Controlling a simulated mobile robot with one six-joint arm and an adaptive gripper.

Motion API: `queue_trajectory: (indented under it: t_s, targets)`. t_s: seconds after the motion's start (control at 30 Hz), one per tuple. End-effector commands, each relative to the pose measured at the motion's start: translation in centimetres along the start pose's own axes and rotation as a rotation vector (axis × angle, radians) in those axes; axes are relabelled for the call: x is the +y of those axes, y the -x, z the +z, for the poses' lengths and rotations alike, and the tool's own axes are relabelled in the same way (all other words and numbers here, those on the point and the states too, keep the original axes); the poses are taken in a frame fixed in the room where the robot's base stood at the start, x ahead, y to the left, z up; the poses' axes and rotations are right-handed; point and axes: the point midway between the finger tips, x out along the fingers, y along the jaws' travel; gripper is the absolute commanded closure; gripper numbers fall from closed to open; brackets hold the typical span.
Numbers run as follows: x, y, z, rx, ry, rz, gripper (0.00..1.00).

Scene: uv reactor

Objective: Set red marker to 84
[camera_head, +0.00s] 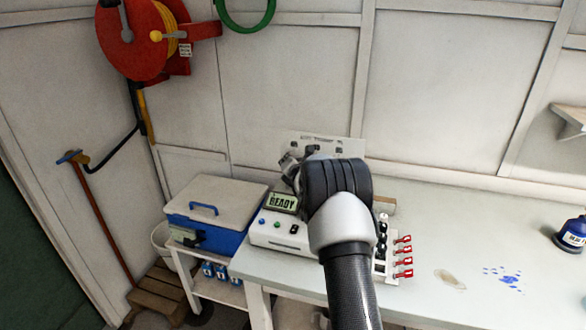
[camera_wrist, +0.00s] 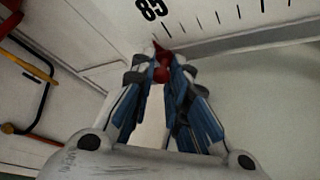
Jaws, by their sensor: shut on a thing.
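The red marker (camera_wrist: 161,73) shows in the wrist view between my fingertips, with its pointed tip against the lower edge of a white scale plate (camera_wrist: 200,22). My gripper (camera_wrist: 163,77) is shut on the marker. The printed number 85 and several black tick marks are on the plate; the tip is close to the ticks just right of and below the 85, but I cannot read its exact value. In the head view the scale plate (camera_head: 340,146) is mostly hidden behind my arm and wrist, and the marker is hidden there.
A blue box with a pale lid (camera_head: 217,205) is further left. Red-handled switches (camera_head: 402,255) are right of my arm.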

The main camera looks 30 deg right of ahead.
Motion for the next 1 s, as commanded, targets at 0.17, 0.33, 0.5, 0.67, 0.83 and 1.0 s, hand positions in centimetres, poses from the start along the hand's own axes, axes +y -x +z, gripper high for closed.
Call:
queue_trajectory:
  t_s: [0.17, 0.33, 0.5, 0.67, 0.83, 1.0]
  targets:
    - [0.4, 0.0, 0.0, 0.0, 0.003, 0.006, 1.0]
    - [0.4, 0.0, 0.0, 0.0, 0.004, 0.007, 0.75]
    - [0.3, 0.0, -0.1, 0.001, 0.003, 0.006, 0.66]
    - [0.2, 0.0, -0.1, 0.001, 0.002, 0.004, 0.66]
    - [0.2, 0.2, 0.0, 0.001, 0.002, 0.004, 0.66]
    - [0.3, 1.8, 0.0, 0.001, 0.002, 0.004, 0.66]
